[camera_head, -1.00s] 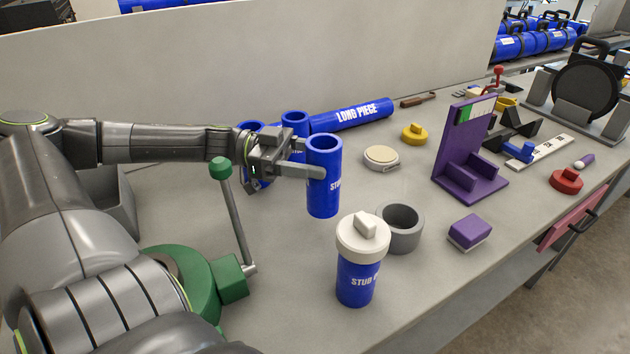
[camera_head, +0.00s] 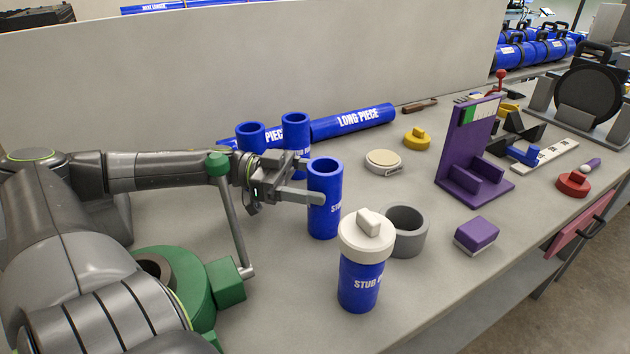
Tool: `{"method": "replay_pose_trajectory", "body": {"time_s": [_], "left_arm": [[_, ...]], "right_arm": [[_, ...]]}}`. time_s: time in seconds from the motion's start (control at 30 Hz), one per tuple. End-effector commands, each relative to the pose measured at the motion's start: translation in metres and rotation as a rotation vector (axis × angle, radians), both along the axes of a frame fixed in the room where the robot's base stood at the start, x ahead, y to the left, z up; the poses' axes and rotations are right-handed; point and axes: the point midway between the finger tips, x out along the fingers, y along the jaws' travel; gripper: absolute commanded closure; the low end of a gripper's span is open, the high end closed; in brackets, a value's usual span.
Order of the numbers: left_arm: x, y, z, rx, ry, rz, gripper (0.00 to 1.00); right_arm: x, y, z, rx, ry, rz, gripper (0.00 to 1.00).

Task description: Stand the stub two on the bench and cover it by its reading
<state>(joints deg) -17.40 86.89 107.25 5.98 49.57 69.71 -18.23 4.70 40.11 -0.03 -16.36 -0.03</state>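My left gripper (camera_head: 312,192) is shut on a blue hollow stub (camera_head: 325,217). The stub is upright and its base is at or very near the bench; I cannot tell if it touches. Its label is partly covered and its number is unreadable. A second blue stub (camera_head: 358,288) stands in front with a white cap (camera_head: 366,238) on it. Two more blue stubs, one at the left (camera_head: 251,138) and one beside it (camera_head: 296,130), stand behind the gripper. A yellow cap (camera_head: 417,140) and a red cap (camera_head: 573,185) lie on the bench (camera_head: 440,290). My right gripper is not in view.
A grey ring (camera_head: 406,238) sits just behind the capped stub. A purple stand (camera_head: 465,150) with a green-and-white strip, a purple block (camera_head: 477,232) and a pale disc (camera_head: 383,161) are to the right. A long blue pipe (camera_head: 355,121) lies behind. A green lever fixture (camera_head: 225,285) is at left.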

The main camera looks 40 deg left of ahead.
Motion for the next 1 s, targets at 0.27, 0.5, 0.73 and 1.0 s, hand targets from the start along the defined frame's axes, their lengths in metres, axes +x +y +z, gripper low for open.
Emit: {"method": "replay_pose_trajectory", "body": {"time_s": [0.27,0.5,0.73,1.0], "left_arm": [[0.0,0.0,0.0,0.0,0.0,0.0,0.22],[-0.004,0.009,0.005,0.001,0.006,0.002,0.22],[-0.025,0.046,0.007,0.002,0.008,0.005,0.22],[-0.05,0.091,0.004,0.002,0.002,0.003,0.22]], "right_arm": [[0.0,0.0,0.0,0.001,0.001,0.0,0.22],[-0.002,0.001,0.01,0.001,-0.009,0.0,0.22],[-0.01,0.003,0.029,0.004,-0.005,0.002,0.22],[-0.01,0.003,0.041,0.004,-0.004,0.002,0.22]]}}
